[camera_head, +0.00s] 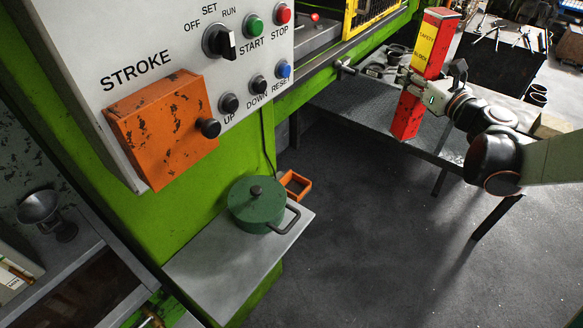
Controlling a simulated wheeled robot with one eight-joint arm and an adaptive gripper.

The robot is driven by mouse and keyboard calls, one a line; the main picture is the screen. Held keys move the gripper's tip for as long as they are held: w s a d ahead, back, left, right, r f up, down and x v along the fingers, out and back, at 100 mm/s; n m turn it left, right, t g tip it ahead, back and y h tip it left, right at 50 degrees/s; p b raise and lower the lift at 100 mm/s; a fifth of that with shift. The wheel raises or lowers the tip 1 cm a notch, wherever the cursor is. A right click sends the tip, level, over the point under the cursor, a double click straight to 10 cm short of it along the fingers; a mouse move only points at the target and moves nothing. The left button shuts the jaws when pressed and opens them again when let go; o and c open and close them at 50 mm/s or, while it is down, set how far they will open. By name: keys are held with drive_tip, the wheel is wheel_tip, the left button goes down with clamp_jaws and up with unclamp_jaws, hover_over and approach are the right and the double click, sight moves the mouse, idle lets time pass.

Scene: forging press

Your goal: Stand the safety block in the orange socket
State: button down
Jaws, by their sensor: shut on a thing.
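The orange socket (304,192) is a small open square frame at the back of a grey shelf beside the green press. A green lidded pot (257,206) stands in front of it and hides part of its left side. The block is up and right of the socket, well apart.
The pot's dark handle (284,219) juts right, close to the socket. The white control panel (150,45) with an orange box (160,130) overhangs the left. A metal table (350,115) stands behind the block. The dark floor right of the shelf is clear.

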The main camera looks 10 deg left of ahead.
drive_tip(key=s+a+f+n+g+y+b, duration=0.1)
drive_tip(key=s+a+f+n+g+y, duration=0.3)
drive_tip(key=f, duration=0.3)
drive_tip(key=s+a+f+n+g+y, duration=0.2)
drive_tip(key=s+a+f+g, duration=0.15)
drive_tip(key=a+f, duration=0.25)
drive_tip(key=b, duration=0.4)
hover_over(273, 138)
drive_tip(key=v, duration=0.4)
drive_tip(key=shift+d+f, duration=0.1)
drive_tip(key=shift+f, duration=0.3)
drive_tip(key=shift+w+f+b, duration=0.1)
drive_tip(key=shift+f+b, duration=1.75)
drive_tip(key=shift+f, duration=1.65)
drive_tip(key=shift+f+b, duration=0.1)
drive_tip(key=shift+b, duration=0.25)
drive_tip(key=c, duration=0.9)
unclamp_jaws()
drive_tip(key=shift+c, duration=0.2)
